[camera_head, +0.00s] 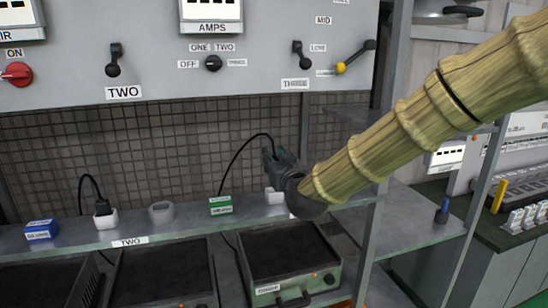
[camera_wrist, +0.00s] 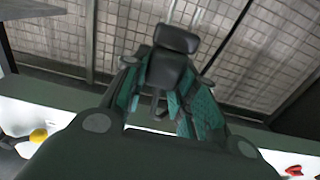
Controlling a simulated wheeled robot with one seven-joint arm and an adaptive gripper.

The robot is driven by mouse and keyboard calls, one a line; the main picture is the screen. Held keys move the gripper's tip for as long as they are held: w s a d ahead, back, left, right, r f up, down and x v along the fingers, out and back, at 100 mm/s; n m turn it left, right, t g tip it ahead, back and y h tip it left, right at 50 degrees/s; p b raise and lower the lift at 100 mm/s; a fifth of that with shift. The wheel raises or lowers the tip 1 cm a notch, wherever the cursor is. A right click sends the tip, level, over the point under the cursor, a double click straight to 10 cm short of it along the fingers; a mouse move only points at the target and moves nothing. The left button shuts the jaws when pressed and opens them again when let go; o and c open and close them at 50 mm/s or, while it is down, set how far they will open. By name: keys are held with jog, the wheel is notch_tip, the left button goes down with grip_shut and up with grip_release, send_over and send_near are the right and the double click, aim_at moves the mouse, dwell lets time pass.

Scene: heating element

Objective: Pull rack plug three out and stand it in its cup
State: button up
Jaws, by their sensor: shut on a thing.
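My gripper (camera_head: 271,156) is above the metal shelf (camera_head: 75,241), in front of the mesh back wall. In the wrist view its green-sided fingers (camera_wrist: 168,92) are closed around a black plug (camera_wrist: 175,40). A black cable arcs from the held plug down to behind a green block (camera_head: 221,205) on the shelf. A white holder (camera_head: 274,196) stands under my gripper, partly hidden by it; I cannot tell whether the plug touches it. An empty grey cup (camera_head: 161,211) stands left of the green block.
A second black plug (camera_head: 102,207) stands in a white holder (camera_head: 106,220), beside a blue block (camera_head: 41,229). The control panel (camera_head: 160,60) with levers hangs above. A metal post (camera_head: 378,215) stands right of my gripper. Trays (camera_head: 290,248) sit below the shelf.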

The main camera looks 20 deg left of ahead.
jog(key=shift+w+f, duration=0.25)
jog(key=shift+f, duration=0.55)
jog(key=shift+s+b, duration=0.35)
jog(key=shift+s, duration=0.05)
jog(key=shift+w, duration=0.25)
jog(key=shift+s, duration=0.15)
jog(key=shift+b, duration=0.6)
dwell(0.6)
jog(key=shift+f+b, duration=1.75)
jog(key=shift+f, duration=0.6)
dwell(0.4)
